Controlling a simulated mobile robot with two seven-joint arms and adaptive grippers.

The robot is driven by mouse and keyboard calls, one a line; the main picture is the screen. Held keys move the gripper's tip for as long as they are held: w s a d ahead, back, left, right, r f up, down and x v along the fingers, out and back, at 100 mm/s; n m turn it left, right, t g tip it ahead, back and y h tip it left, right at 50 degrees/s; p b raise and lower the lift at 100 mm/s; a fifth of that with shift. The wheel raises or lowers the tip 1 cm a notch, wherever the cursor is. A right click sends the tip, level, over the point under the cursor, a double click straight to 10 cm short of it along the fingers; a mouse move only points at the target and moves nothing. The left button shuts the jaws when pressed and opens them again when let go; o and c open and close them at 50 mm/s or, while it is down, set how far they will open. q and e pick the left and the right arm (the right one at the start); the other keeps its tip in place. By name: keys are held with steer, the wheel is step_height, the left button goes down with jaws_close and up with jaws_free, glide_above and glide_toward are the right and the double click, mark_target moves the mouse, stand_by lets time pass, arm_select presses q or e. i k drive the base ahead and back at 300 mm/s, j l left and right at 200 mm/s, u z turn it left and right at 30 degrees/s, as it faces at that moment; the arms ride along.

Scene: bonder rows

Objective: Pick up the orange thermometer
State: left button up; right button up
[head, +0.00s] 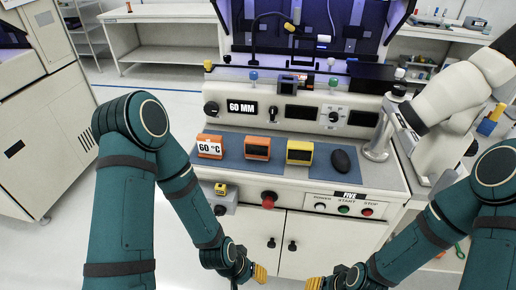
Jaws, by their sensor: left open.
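An orange block-shaped device (210,147) with a white face reading "60 °C" stands at the left end of the blue mat on the machine's ledge. A second orange device (257,147) with a dark screen stands just right of it. Only the first shows a temperature reading. My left gripper (259,273) is low at the bottom edge, in front of the cabinet doors, below and apart from both devices. It is open, with yellow fingertips and nothing seen between them. My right gripper (314,284) is partly cut off at the bottom edge; its opening is unclear.
A yellow device (299,152) and a black mouse (341,161) stand farther right on the mat (279,163). A red knob (268,199) juts from the front below the ledge. Clear floor lies at left.

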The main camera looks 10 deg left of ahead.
mark_target(256, 147)
steer(key=z, duration=0.65)
steer(key=j+z, duration=0.2)
steer(key=z, duration=0.2)
steer(key=j+z, duration=0.25)
steer(key=z, duration=0.15)
steer(key=j+z, duration=0.2)
steer(key=z, duration=0.2)
steer(key=k+j+z, duration=0.15)
steer(key=j, duration=0.15)
steer(key=k+j+z, duration=0.15)
steer(key=j, duration=0.15)
steer(key=k+j+z, duration=0.2)
steer(key=i+j, duration=0.1)
